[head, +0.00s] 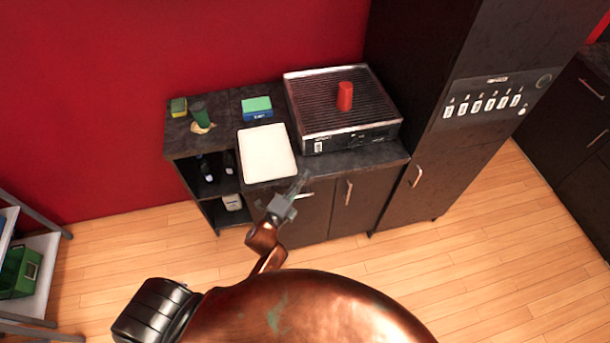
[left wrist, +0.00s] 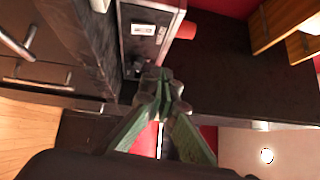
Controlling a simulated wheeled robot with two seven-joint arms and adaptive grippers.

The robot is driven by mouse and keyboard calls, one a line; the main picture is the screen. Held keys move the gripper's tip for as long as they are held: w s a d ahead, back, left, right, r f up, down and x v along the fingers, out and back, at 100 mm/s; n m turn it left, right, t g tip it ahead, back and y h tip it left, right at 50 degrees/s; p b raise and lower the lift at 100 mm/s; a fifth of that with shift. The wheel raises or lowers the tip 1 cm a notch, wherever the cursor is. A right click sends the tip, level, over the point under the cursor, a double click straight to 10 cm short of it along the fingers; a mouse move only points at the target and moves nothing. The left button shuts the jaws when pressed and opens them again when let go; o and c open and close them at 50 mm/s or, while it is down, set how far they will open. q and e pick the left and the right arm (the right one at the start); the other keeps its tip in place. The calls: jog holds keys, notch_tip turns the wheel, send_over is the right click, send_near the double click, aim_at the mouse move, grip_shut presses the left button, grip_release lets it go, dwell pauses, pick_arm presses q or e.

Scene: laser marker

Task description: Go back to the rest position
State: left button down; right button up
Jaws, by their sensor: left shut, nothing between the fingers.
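My left gripper (head: 300,182) is shut and empty. In the head view it shows in front of the dark counter's (head: 370,157) front edge, just right of the white tray's (head: 268,153) near corner. In the left wrist view its two green-grey fingers (left wrist: 160,82) meet at the tips with nothing between them. The laser marker (head: 318,98), a grey ribbed machine, stands on the counter, with a red cylinder (head: 345,96) upright on top. The wrist view also shows part of the machine (left wrist: 140,35) and the red cylinder (left wrist: 187,30). My right gripper is in neither view.
A green cup (head: 200,113), a green-and-blue box (head: 257,107) and a small green-yellow item (head: 178,107) stand on the counter's left. A tall dark cabinet (head: 445,150) stands to the right. A shelf with a green crate (head: 20,272) is at far left. The wooden floor (head: 480,250) in front is clear.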

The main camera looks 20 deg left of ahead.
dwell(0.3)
pick_arm(q)
jog(key=s+a+f+n+g+y, duration=0.1)
jog(key=a+n, duration=0.1)
jog(key=a, duration=0.1)
jog(key=s+a+f+n+g+y, duration=0.1)
jog(key=s+a+f+n+y, duration=0.1)
jog(key=a+n, duration=0.1)
jog(key=s+a+f+n+g+y, duration=0.1)
jog(key=a+n, duration=0.2)
jog(key=shift+s+f+y, duration=0.25)
jog(key=shift+s+y, duration=0.05)
jog(key=s+a+f+n+g, duration=0.1)
jog(key=s+f+n+g, duration=0.25)
jog(key=s, duration=0.55)
jog(key=s+f+n+g, duration=0.2)
jog(key=s+n+g, duration=0.3)
jog(key=s, duration=0.4)
jog(key=s+a+f+n+g, duration=0.1)
jog(key=s+f+n+g, duration=0.25)
jog(key=s, duration=0.55)
notch_tip(320, 180, down, 29)
jog(key=s+d+g+h+b, duration=0.1)
jog(key=b, duration=0.1)
jog(key=s+f+g+b, duration=0.1)
jog(key=s+f, duration=1.9)
jog(key=f, duration=0.1)
jog(key=shift+m+g, duration=0.3)
jog(key=shift+m, duration=0.1)
